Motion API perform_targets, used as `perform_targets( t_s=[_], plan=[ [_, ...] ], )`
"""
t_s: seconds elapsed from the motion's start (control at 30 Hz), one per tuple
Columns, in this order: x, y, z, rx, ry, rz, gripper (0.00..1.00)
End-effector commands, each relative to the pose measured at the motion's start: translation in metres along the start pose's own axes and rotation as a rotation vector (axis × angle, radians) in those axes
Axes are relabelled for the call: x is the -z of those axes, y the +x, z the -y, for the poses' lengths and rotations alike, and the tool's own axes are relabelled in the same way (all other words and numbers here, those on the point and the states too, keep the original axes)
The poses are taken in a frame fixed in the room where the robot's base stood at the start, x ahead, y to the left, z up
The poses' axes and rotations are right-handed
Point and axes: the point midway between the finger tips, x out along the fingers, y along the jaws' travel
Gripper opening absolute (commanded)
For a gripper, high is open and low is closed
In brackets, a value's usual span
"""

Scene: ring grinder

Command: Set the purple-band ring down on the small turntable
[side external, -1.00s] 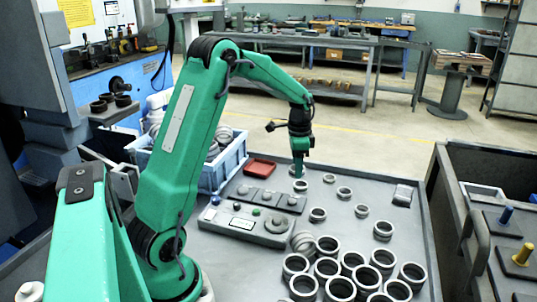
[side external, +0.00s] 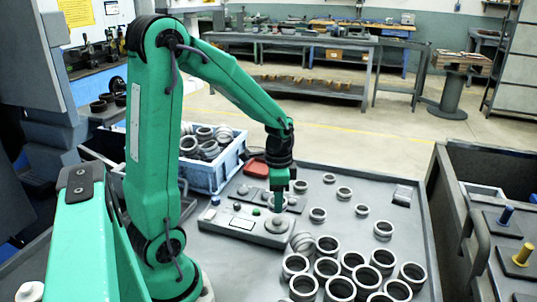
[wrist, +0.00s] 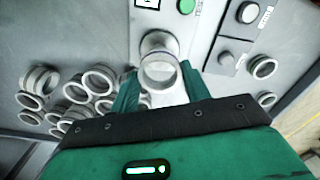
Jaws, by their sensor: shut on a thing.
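My gripper (side external: 279,207) is low over the right part of the grey control box (side external: 240,222), pointing down. In the wrist view my gripper (wrist: 158,88) is shut on a pale metal ring (wrist: 160,45), which sits between the two green fingers. No purple band can be made out on it. The small round turntable (side external: 275,226) is on the box just under the fingertips.
Several loose rings (side external: 327,268) crowd the front of the grey table (side external: 392,220), close to the box. A few more lie behind. A blue crate (side external: 212,178) of rings and a red tray (side external: 257,169) stand at the back left.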

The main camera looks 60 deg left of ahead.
Motion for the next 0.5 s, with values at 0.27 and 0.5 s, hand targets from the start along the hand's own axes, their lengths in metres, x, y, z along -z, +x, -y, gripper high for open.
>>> perform_targets(
  t_s=[0.27,0.5],
  plan=[
    [-0.0003,0.0008,-0.0008,0.001,0.000,-0.001,0.21],
    [-0.0003,0.0069,-0.0007,0.000,0.000,0.000,0.21]
  ],
)
